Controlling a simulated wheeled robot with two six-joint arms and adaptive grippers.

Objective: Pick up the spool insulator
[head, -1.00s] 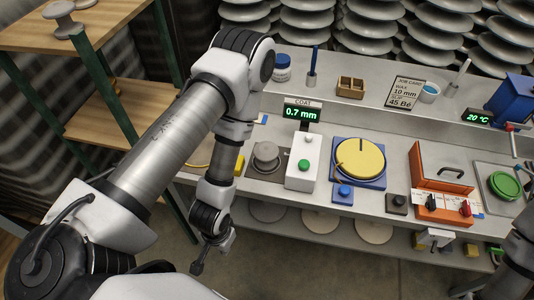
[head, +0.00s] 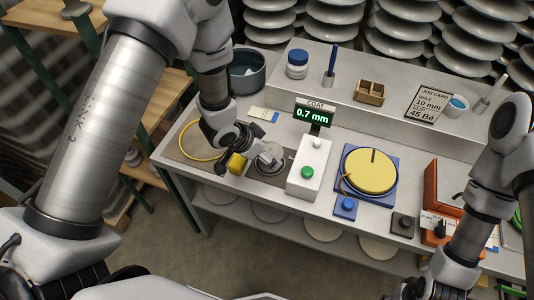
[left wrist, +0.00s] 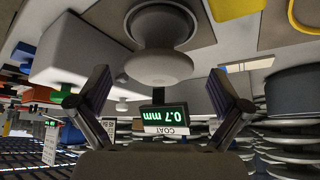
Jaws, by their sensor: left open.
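The grey spool insulator (head: 271,157) stands on a dark pad on the workbench, left of the white box with the green button. It also shows in the left wrist view, where its round flange (left wrist: 160,67) lies between my fingers, with a gap on both sides. My left gripper (left wrist: 160,95) is open, fingers spread. In the head view the left gripper (head: 246,145) is close beside the spool on its left and partly covers it. My right gripper (head: 405,289) is at the bottom edge of the head view, partly cut off, its jaws unclear.
The white box (head: 309,169) with the COAT display (head: 313,115) stands just right of the spool. A yellow block (head: 237,163) lies close on the left. A yellow turntable (head: 370,171) is further right. A dark pot (head: 247,70) stands behind.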

